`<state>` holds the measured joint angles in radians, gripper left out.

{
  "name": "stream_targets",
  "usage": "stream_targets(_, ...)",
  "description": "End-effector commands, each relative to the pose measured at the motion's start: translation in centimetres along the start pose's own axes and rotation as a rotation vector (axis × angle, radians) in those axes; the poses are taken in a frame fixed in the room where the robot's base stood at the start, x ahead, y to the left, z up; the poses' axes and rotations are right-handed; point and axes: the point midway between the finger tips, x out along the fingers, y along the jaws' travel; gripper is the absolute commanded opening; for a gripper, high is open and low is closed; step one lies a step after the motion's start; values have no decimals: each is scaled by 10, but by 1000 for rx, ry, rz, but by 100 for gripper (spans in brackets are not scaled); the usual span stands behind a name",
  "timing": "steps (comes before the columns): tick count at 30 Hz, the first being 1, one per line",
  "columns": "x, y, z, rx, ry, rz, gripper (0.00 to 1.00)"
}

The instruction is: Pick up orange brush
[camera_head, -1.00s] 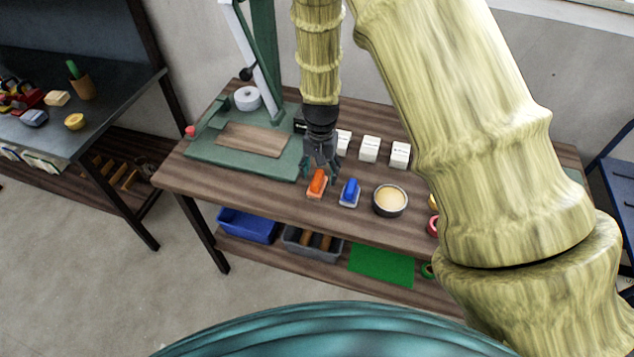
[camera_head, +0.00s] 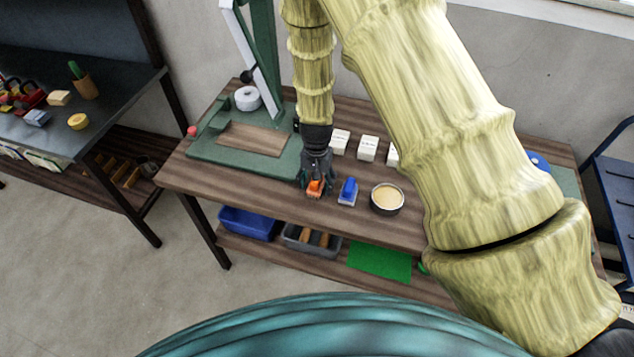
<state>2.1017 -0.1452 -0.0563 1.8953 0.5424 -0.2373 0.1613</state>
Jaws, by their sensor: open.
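The orange brush (camera_head: 315,188) lies on the wooden table (camera_head: 250,195), left of a blue brush. My gripper (camera_head: 315,183) is directly above it, pointing down, with its dark fingers around the brush's upper part. The fingers are open. The gripper hides part of the brush, and I cannot tell whether the fingers touch it.
The blue brush (camera_head: 348,191) stands close on the right, then a round bowl (camera_head: 387,198). White boxes (camera_head: 368,148) are behind. A green press base (camera_head: 215,152) is at the left. The table's front strip is clear.

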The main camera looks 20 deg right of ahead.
Motion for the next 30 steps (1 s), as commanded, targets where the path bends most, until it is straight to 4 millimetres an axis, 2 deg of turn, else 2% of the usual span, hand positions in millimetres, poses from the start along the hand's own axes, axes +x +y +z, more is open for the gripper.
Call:
stream_targets(3, 0, 0, 0, 0, 0, 0, 64)
stream_targets(9, 0, 0, 0, 0, 0, 0, 28)
stream_targets(12, 0, 0, 0, 0, 0, 0, 14)
stream_targets(23, -3, 0, 0, 0, 1, 0, 14)
stream_targets(30, -24, 0, -1, -1, 2, -1, 14)
